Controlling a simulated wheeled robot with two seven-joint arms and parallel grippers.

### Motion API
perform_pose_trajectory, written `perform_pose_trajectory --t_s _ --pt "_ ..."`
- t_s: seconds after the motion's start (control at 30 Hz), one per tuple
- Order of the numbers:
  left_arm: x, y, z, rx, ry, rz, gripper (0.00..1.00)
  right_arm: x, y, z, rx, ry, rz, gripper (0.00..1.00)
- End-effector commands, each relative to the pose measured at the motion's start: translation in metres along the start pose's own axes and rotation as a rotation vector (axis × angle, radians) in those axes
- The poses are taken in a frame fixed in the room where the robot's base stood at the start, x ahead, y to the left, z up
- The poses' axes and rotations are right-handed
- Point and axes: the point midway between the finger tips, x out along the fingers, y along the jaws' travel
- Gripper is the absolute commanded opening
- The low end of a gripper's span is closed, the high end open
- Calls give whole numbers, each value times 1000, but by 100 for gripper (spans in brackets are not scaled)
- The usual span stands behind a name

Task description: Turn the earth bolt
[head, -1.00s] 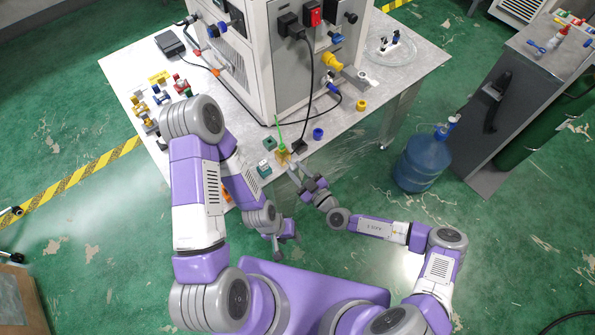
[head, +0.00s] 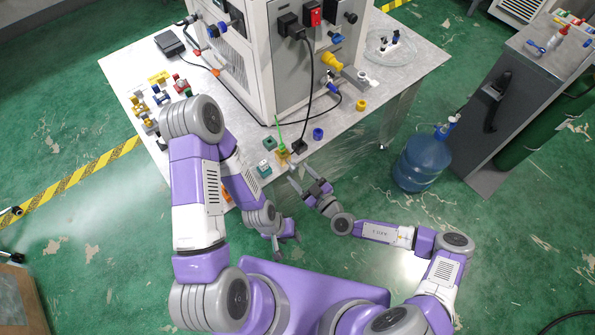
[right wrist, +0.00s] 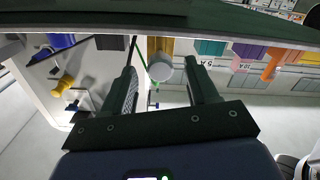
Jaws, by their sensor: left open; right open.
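A small brass-coloured block (head: 283,155) with a thin green wire (head: 279,132) stands at the table's front edge. It appears to carry the earth bolt. In the right wrist view a yellow cylinder with a round grey end, which looks like the bolt (right wrist: 160,68), sits beyond and between my fingertips, apart from both. My right gripper (head: 301,173) is open and empty, just off the table edge near the block; it also shows in the right wrist view (right wrist: 165,88). My left gripper (head: 286,247) is open and empty, low in front of the table.
Grey-green and teal blocks (head: 264,169) stand left of the brass block. The cabinet (head: 262,60) stands behind. A blue water bottle (head: 421,160) stands on the floor at right.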

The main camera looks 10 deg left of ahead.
Motion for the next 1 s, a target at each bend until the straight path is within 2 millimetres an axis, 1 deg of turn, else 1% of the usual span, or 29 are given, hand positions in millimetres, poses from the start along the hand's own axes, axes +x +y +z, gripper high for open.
perform_pose_trajectory --t_s 0.03,0.2,0.33,0.47,1.0 --pt "-1 0 0 0 0 0 43 -10 1 0 1 -1 2 58" --pt "-1 0 0 0 0 0 43 -38 1 0 1 -1 3 58" --pt "-1 0 0 0 0 0 43 -50 0 0 1 0 2 58" --pt "-1 0 0 0 0 0 43 -55 0 0 1 0 0 58" --pt "0 0 0 0 0 0 43 -55 -1 -1 -16 3 -8 58"
